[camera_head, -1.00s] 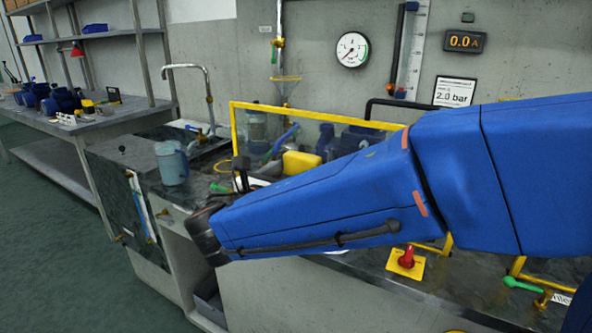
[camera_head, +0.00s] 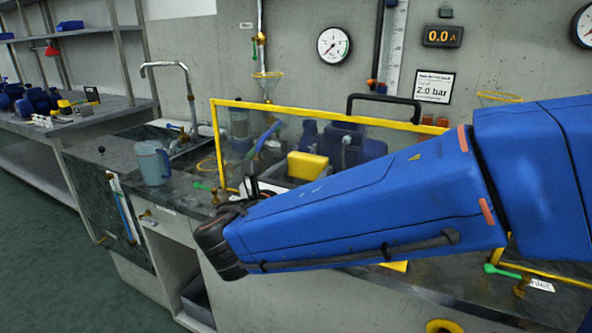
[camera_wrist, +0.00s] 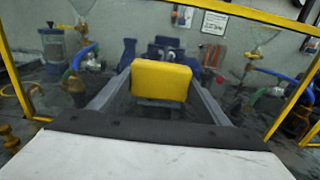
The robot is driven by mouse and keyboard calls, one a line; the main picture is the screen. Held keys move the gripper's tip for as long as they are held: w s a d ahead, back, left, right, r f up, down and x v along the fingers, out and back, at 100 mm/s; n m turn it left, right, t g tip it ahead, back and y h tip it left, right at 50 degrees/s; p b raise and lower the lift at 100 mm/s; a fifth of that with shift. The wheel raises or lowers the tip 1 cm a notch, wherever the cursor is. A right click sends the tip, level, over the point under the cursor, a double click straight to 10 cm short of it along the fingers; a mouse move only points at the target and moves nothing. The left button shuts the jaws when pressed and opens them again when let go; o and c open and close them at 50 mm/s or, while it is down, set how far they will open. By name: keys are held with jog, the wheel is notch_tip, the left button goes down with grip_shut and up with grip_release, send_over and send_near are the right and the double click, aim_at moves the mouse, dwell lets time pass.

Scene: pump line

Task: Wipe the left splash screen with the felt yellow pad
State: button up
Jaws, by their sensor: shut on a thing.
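The felt yellow pad (camera_wrist: 161,80) is between the two fingers of my gripper (camera_wrist: 160,100) in the wrist view, and the gripper is shut on it. The pad (camera_head: 307,166) also shows above my blue arm in the head view. The left splash screen is a clear panel in a yellow frame (camera_head: 300,109). It stands in front of the pump on the bench, and my arm hides its lower right part. In the wrist view its frame (camera_wrist: 20,75) surrounds the pad, which is in front of the panel. I cannot tell whether pad and panel touch.
A blue-grey jug (camera_head: 152,163) stands on the bench left of the screen, near a sink tap (camera_head: 178,80). Blue pump parts (camera_head: 340,142) and hoses are behind the screen. Green-handled valve (camera_head: 500,271) and yellow bars lie to the right.

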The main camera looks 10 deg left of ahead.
aim_at(312, 160)
jog(key=shift+s+d, duration=0.3)
jog(key=shift+d, duration=0.4)
jog(key=shift+w+a+r, duration=0.4)
jog(key=shift+a+r, duration=0.05)
jog(key=shift+a, duration=0.75)
jog(key=shift+w+a+r, duration=0.4)
jog(key=shift+a+r, duration=0.05)
jog(key=shift+a, duration=0.7)
jog(key=shift+w+a+r, duration=0.4)
jog(key=shift+a+r, duration=0.05)
jog(key=shift+a, duration=0.75)
jog(key=shift+s+d, duration=0.35)
jog(key=shift+d, duration=0.85)
jog(key=shift+s+d, duration=0.35)
jog(key=shift+d, duration=0.9)
jog(key=shift+s+d, duration=0.35)
jog(key=shift+d, duration=0.85)
jog(key=shift+c, duration=0.4)
jog(key=shift+w+a, duration=0.4)
jog(key=shift+a, duration=0.8)
jog(key=shift+w+a, duration=0.35)
jog(key=shift+a, duration=0.9)
jog(key=shift+w+a, duration=0.4)
jog(key=shift+a, duration=0.8)
